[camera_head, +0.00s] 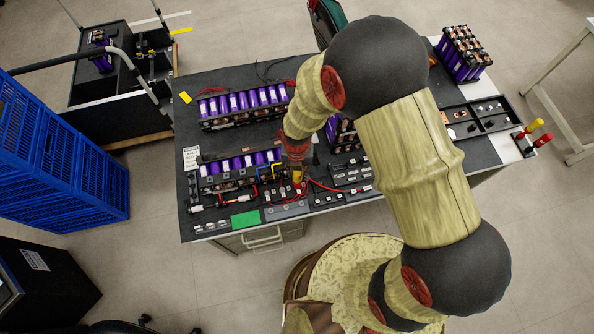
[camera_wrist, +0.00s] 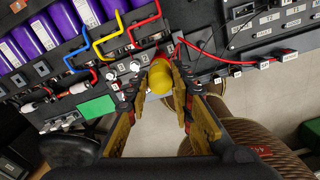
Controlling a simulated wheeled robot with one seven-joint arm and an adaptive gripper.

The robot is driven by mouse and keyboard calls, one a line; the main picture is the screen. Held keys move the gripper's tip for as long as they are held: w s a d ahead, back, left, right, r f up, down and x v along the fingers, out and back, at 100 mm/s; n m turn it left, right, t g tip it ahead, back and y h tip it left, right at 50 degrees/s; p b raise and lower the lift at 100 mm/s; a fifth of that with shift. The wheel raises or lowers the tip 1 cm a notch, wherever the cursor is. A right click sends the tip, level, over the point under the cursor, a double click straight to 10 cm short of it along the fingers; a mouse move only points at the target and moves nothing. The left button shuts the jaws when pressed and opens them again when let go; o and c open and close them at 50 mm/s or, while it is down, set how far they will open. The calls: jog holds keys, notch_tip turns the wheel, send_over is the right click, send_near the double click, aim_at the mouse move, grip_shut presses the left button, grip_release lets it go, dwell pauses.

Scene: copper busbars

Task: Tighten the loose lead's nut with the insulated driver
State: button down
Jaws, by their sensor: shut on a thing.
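My gripper (camera_head: 297,172) is shut on the yellow-handled insulated driver (camera_head: 297,178) above the front of the workbench. In the wrist view the driver's rounded yellow handle (camera_wrist: 161,78) sits between the fingertips of my gripper (camera_wrist: 160,98). The driver's tip and whatever lies under it are hidden by the handle. The driver is over or beside the numbered terminal strip (camera_wrist: 120,69); I cannot tell whether it touches a nut. A red lead (camera_wrist: 215,54) runs from near the driver to the right. Blue, yellow and red bent pieces (camera_wrist: 103,41) show behind the strip.
Purple cell rows (camera_head: 240,101) stand on the workbench (camera_head: 190,82). A green pad (camera_head: 245,219) lies by its front edge. A black compartment tray (camera_head: 480,117) and a holder with yellow and red handles (camera_head: 533,135) are at the right. Blue crates (camera_head: 60,150) stand at the left.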

jog(key=shift+f, duration=0.15)
jog(key=m, duration=0.6)
dwell(0.3)
jog(key=m, duration=0.6)
jog(key=shift+m, duration=0.3)
jog(key=shift+r+p, duration=1.95)
jog(key=shift+r, duration=1.15)
jog(key=shift+f, duration=0.1)
